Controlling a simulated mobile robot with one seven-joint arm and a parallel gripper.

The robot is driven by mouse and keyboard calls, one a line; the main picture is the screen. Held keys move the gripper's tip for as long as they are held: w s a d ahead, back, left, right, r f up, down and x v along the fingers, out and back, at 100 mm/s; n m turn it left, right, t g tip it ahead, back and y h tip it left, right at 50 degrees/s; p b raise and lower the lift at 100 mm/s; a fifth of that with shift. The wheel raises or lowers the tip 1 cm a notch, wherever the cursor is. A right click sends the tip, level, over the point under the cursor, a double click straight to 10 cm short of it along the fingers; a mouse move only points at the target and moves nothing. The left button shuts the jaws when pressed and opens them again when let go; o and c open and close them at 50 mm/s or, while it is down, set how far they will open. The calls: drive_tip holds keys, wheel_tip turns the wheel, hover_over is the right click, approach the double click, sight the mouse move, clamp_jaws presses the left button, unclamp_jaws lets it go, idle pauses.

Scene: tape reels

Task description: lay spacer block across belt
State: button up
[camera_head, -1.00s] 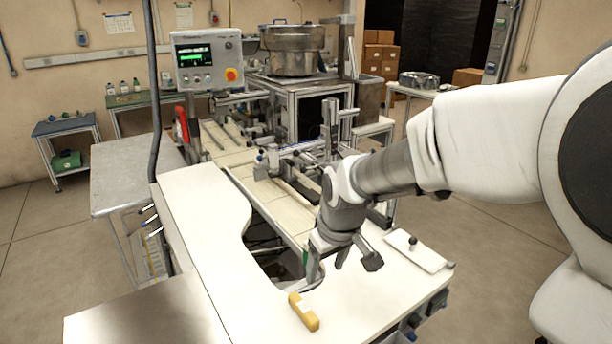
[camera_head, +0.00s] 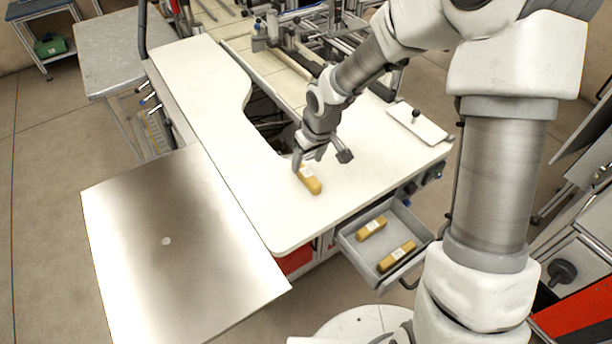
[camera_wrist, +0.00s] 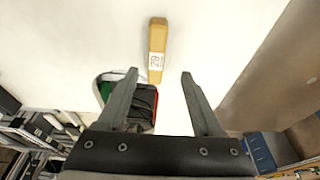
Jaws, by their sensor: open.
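A tan spacer block (camera_head: 311,182) with a white label lies on the white worktop (camera_head: 205,85), near its front edge. In the wrist view the block (camera_wrist: 158,40) shows its label marked 29 or similar, and lies just beyond my fingertips, roughly between their lines. My gripper (camera_head: 322,157) is open and empty just above and behind the block. Its two fingers show apart in the wrist view (camera_wrist: 160,74). The pale belt (camera_head: 285,75) of the machine runs behind the worktop cutout. Two more tan blocks (camera_head: 371,228) (camera_head: 396,256) lie in an open drawer.
The open grey drawer (camera_head: 350,250) juts out below the worktop's front edge. A bare metal table (camera_head: 160,280) stands at the left. A white plate with a black knob (camera_head: 420,125) lies at the worktop's right. The worktop left of the block is clear.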

sight(306, 173)
drive_tip(key=shift+d+p+x, duration=0.15)
drive_tip(key=shift+x, duration=1.3)
drive_tip(key=shift+d+p+x, duration=0.1)
drive_tip(key=shift+p+x, duration=0.05)
drive_tip(key=shift+x, duration=1.35)
drive_tip(key=shift+w, duration=0.15)
drive_tip(key=shift+c, duration=0.3)
clamp_jaws()
